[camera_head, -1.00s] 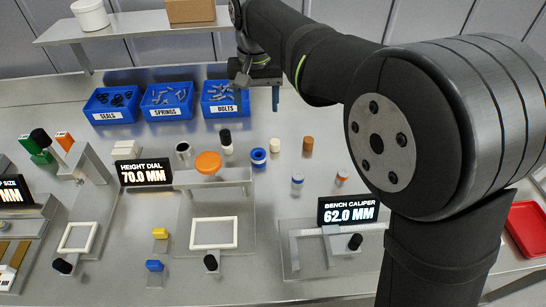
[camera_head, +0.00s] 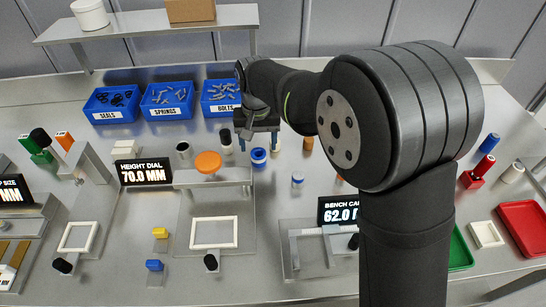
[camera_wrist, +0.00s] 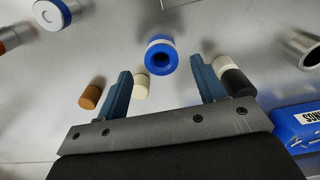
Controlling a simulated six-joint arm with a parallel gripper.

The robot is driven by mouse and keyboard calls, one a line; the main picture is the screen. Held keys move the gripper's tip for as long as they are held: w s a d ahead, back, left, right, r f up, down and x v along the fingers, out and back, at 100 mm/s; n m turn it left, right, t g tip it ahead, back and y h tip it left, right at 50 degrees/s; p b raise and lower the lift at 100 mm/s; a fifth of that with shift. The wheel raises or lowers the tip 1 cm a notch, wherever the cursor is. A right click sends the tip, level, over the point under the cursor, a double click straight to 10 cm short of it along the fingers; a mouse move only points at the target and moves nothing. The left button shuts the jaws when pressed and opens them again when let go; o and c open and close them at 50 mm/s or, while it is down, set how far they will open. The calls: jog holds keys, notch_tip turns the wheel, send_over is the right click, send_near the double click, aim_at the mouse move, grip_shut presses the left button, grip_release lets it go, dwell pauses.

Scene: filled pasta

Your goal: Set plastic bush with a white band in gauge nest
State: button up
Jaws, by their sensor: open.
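A blue plastic bush with a white band (camera_head: 258,158) stands on the steel bench, right of the height dial. In the wrist view the bush (camera_wrist: 161,55) shows its open bore, just beyond the fingertips and roughly centred between them. My gripper (camera_head: 258,146) is open, pointing down close above the bush; in the wrist view its two blue fingers (camera_wrist: 161,68) hold nothing. White square frames stand at the front, one in the middle (camera_head: 214,248) and one at left (camera_head: 79,251). I cannot tell which fixture is the gauge nest.
A cream-and-black cylinder (camera_wrist: 232,76), a cream one (camera_wrist: 141,86) and a brown one (camera_wrist: 90,97) stand near the fingers. An orange-topped height dial (camera_head: 208,163) is left of the bush. Blue bins line the back. My arm partly hides the bench caliper display (camera_head: 338,209).

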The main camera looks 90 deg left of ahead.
aim_at(258, 149)
notch_tip(258, 149, down, 3)
jog(key=shift+s+a+f, duration=0.1)
jog(key=shift+c, duration=0.3)
jog(key=c, duration=1.1)
jog(key=shift+r, duration=0.55)
jog(key=r, duration=0.3)
jog(key=shift+w+r, duration=0.35)
jog(key=w+d+r, duration=0.3)
jog(key=w+r, duration=0.3)
jog(key=w, duration=0.4)
jog(key=shift+w+r, duration=0.15)
jog(key=shift+w, duration=0.2)
